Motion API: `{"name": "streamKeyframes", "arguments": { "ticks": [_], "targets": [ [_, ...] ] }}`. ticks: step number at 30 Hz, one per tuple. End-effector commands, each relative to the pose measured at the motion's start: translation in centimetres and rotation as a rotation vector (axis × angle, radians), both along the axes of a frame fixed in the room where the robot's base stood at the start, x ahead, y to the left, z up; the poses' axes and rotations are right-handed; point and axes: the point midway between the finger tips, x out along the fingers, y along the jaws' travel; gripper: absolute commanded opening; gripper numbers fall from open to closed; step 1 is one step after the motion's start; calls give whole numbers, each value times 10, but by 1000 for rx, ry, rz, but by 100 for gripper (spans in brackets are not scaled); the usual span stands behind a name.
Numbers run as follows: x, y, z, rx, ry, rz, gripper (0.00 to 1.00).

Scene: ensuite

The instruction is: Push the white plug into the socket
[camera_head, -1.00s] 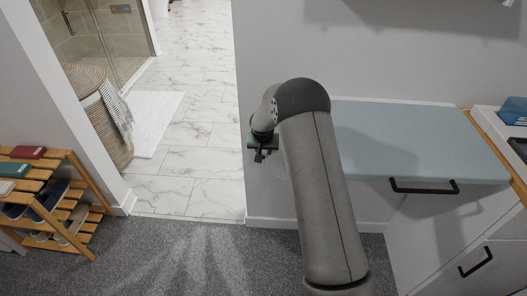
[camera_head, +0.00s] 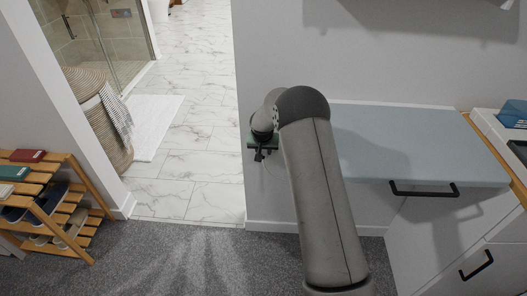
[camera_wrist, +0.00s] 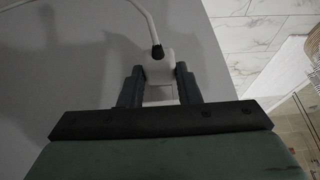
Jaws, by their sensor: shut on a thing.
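The white plug (camera_wrist: 157,69) shows in the wrist view, with a black collar and a white cord (camera_wrist: 146,18) curving up and left from it. My gripper (camera_wrist: 160,71) has its two dark fingers closed on the plug's sides. In the head view my gripper (camera_head: 260,153) is low beside the wall's left edge, and the plug cannot be made out there. A pale patch shows between the fingers below the plug; I cannot tell whether it is the socket. How far the plug is seated is not visible.
The grey wall (camera_wrist: 60,60) is close around the fingers. A cabinet with a blue-grey top (camera_head: 410,145) stands right of my arm.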

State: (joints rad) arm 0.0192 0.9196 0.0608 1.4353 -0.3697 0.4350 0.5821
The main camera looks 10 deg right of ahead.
Motion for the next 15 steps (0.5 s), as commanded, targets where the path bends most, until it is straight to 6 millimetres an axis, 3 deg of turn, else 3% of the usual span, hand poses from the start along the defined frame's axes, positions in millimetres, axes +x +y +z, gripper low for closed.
{"name": "streamKeyframes", "arguments": {
  "ticks": [7, 8, 9, 10, 15],
  "targets": [
    [7, -3, 2, 0, -8, -1, 4],
    [7, -2, 2, 0, -8, -1, 38],
    [7, -2, 2, 0, -8, -1, 50],
    [7, -2, 2, 0, -7, -1, 56],
    [6, -2, 1, 0, -5, -1, 56]
  ]
}}
